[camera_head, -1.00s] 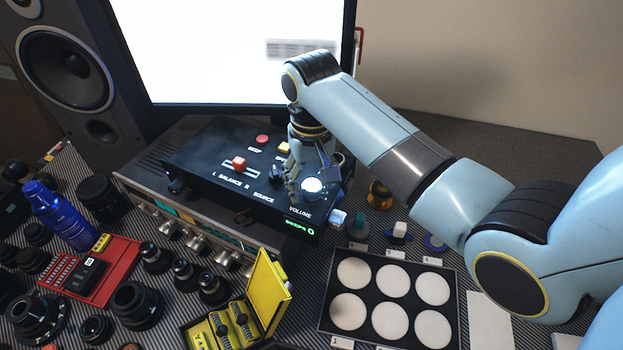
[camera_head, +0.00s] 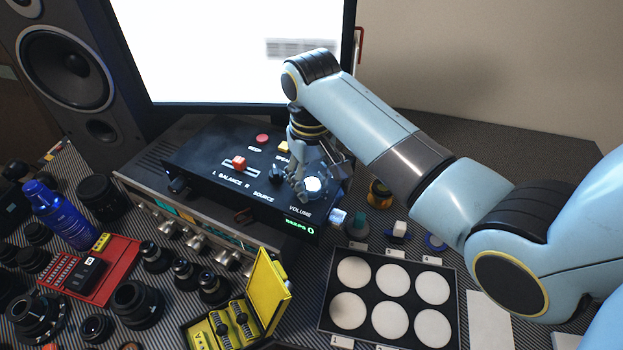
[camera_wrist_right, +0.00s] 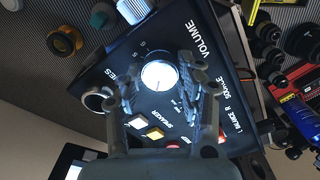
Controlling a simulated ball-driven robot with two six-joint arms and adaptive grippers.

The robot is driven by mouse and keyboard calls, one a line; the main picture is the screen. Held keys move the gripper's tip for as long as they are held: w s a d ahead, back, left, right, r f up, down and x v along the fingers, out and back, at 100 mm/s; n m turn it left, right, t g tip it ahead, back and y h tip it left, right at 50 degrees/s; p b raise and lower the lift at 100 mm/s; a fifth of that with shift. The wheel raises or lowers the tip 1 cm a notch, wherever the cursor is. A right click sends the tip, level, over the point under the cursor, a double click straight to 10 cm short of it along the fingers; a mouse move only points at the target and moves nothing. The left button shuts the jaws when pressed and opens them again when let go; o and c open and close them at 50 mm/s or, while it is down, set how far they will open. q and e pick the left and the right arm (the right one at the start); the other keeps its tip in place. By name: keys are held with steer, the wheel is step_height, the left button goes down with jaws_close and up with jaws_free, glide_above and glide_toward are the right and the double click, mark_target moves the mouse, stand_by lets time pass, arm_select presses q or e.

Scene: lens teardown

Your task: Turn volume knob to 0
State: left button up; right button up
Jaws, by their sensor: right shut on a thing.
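The volume knob (camera_head: 313,184) has a bright white top and sits at the right end of the black control box (camera_head: 205,158), above the printed VOLUME label. My right gripper (camera_head: 316,180) reaches down over the knob and is shut on it. In the right wrist view the knob (camera_wrist_right: 159,75) lies between the two fingers (camera_wrist_right: 158,80), with marks around its rim; its exact setting is too small to read. A green display (camera_head: 299,227) on the box front ends in 0. My left gripper is not in view.
A red balance slider (camera_head: 239,163), a red button (camera_head: 262,139) and a black source knob (camera_head: 277,173) are on the box. A yellow case (camera_head: 268,290) stands open in front. A tray of white discs (camera_head: 391,255) lies front right. Several lenses crowd the left.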

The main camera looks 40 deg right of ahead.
mark_target(311, 184)
steer(key=n, duration=0.4)
steer(key=shift+n, duration=2.8)
steer(key=o, duration=1.1)
steer(key=shift+a, duration=0.1)
steer(key=shift+o, duration=0.2)
steer(key=shift+r, duration=0.15)
step_height(311, 184, up, 7)
steer(key=shift+r, duration=0.15)
